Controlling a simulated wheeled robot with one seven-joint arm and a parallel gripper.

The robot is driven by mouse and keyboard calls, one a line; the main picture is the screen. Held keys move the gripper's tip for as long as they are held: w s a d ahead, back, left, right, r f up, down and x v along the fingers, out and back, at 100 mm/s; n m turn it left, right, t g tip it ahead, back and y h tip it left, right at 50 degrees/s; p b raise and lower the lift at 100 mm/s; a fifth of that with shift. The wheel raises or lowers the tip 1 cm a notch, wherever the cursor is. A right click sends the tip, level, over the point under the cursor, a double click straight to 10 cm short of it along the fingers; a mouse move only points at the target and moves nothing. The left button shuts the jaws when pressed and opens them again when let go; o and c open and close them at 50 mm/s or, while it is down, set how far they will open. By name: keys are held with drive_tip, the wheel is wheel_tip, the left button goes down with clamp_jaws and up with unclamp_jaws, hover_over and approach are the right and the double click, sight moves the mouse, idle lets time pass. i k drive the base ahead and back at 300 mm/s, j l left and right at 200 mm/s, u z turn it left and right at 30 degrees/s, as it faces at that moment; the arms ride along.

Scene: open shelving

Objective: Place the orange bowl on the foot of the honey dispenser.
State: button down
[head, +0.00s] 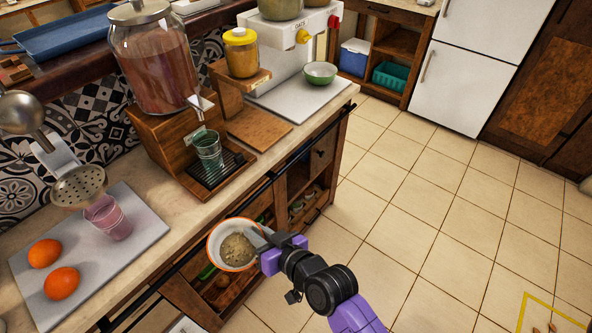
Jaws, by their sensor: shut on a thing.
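The orange bowl (213,257) is white inside with an orange rim and has a grainy beige food in it. My gripper (266,247) is shut on the bowl's right side and holds it in the air in front of the counter's edge. The honey dispenser (241,57) looks to be the yellow-lidded jar of amber contents on a wooden stand at the back of the counter. Its flat wooden foot (259,129) sticks out in front and is bare. The bowl is apart from the foot, nearer to me. The gripper's fingertips are partly hidden by the bowl.
A large drink dispenser (157,62) stands left of the honey stand, with a green glass (208,152) on its tray. An oats dispenser (299,32) with a green bowl (320,73) is to the right. A board (146,237) with oranges and a pink cup lies left.

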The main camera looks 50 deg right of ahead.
sight(257, 127)
drive_tip(key=l+u, duration=0.15)
drive_tip(key=u, duration=0.2)
drive_tip(key=l+u, duration=0.15)
drive_tip(key=u, duration=0.2)
drive_tip(key=l+u, duration=0.15)
drive_tip(key=u, duration=0.2)
drive_tip(key=k+l+u, duration=0.15)
drive_tip(key=l, duration=0.3)
drive_tip(key=l+u, duration=0.15)
drive_tip(key=l, duration=0.3)
drive_tip(key=k+l+u, duration=0.15)
drive_tip(key=l, duration=0.25)
drive_tip(key=k+l+u, duration=0.15)
drive_tip(key=l, duration=0.25)
drive_tip(key=k+l+u, duration=0.15)
drive_tip(key=l, duration=0.2)
